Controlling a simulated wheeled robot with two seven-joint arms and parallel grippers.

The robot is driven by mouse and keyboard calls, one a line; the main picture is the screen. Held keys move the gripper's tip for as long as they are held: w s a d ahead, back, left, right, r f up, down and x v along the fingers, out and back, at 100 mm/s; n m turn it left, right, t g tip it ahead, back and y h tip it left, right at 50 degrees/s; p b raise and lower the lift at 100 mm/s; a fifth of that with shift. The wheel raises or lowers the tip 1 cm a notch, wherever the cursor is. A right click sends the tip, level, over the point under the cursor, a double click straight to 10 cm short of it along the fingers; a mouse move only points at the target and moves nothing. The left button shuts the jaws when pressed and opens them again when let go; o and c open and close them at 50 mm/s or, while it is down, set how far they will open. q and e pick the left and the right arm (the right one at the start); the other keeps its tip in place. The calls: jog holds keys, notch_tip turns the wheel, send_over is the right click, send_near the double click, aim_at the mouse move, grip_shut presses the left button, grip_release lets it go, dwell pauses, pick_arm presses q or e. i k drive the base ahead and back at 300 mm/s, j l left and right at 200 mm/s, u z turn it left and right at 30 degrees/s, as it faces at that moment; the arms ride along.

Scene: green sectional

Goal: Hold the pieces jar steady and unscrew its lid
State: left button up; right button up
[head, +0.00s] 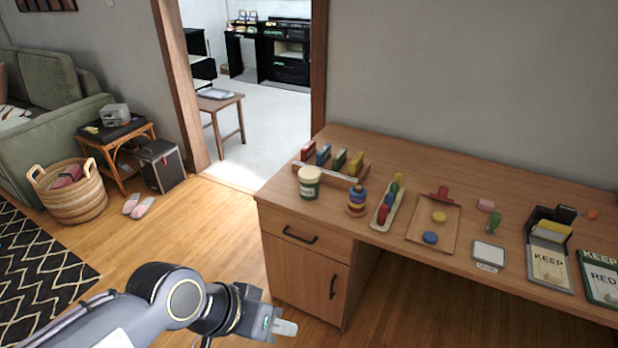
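A small jar (309,186) with a green body, a pale label and a cream lid stands upright near the left end of the wooden desk (385,152). I take it as the pieces jar; its label is too small to read. The lid (309,173) sits on top of it. My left gripper (286,328) is low at the bottom of the head view, in front of the desk's drawer unit and well apart from the jar. Its pale fingertips show as one block, so I cannot see a gap. My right gripper is not in view.
Beside the jar are a stacked ring toy (357,203), a rack of coloured blocks (331,170), a tray of coloured pieces (387,206) and a clipboard (448,230). Labelled boxes (551,265) stand at the right. A basket (72,195) and slippers are on the floor.

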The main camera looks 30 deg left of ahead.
aim_at(308, 191)
jog(key=i+j+z, duration=0.1)
jog(key=j, duration=0.35)
jog(key=i+j, duration=0.2)
jog(key=j, duration=0.25)
jog(key=i+j+z, duration=0.15)
jog(key=j, duration=0.3)
jog(key=i+j+z, duration=0.1)
jog(key=j, duration=0.35)
jog(key=i+j+z, duration=0.1)
jog(key=j, duration=0.35)
jog(key=i+j, duration=0.15)
jog(key=j, duration=0.35)
jog(key=i+j+z, duration=0.15)
jog(key=j, duration=0.35)
